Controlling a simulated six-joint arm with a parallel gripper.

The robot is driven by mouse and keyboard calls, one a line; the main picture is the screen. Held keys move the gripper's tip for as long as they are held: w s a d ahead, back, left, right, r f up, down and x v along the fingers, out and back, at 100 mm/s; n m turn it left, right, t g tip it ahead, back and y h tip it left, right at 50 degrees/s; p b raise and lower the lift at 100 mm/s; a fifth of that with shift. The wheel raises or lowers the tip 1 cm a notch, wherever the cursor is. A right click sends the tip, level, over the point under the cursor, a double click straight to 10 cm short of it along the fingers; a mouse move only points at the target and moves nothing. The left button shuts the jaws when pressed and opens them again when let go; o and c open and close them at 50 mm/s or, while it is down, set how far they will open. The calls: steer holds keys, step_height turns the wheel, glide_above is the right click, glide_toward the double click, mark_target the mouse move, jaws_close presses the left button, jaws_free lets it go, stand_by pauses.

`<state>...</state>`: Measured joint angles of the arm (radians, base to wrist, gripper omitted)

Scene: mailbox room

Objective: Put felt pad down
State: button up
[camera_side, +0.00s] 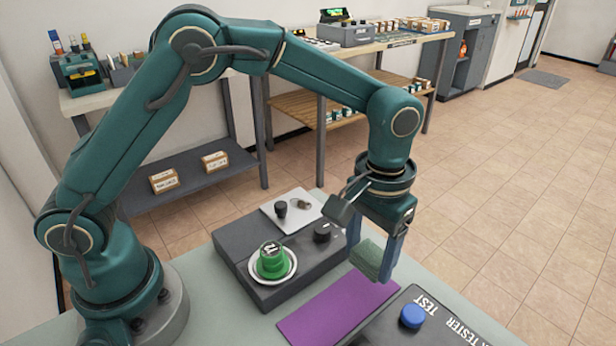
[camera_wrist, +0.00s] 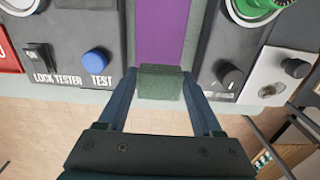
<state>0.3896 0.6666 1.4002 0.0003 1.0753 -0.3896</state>
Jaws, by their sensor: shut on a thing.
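A green felt pad (camera_side: 368,259) is held between the two fingers of my gripper (camera_side: 373,258), above the work table near its far edge. It also shows in the wrist view (camera_wrist: 161,82) between the fingertips of my gripper (camera_wrist: 161,84). My gripper is shut on the pad. A purple mat (camera_side: 335,306) lies flat on the table between the two grey boxes; it also shows in the wrist view (camera_wrist: 160,32) beyond the pad. The pad looks raised above the table; the exact gap is hard to tell.
A grey box with a green button (camera_side: 272,260) and a black knob (camera_side: 322,231) stands left of the mat. The lock tester (camera_side: 440,325) with a blue button (camera_side: 413,316) stands right of it. Shelves with small boxes are behind.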

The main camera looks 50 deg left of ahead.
mark_target(366, 273)
steer(key=shift+f, duration=2)
steer(key=o, duration=1.2)
steer(key=shift+f, duration=0.15)
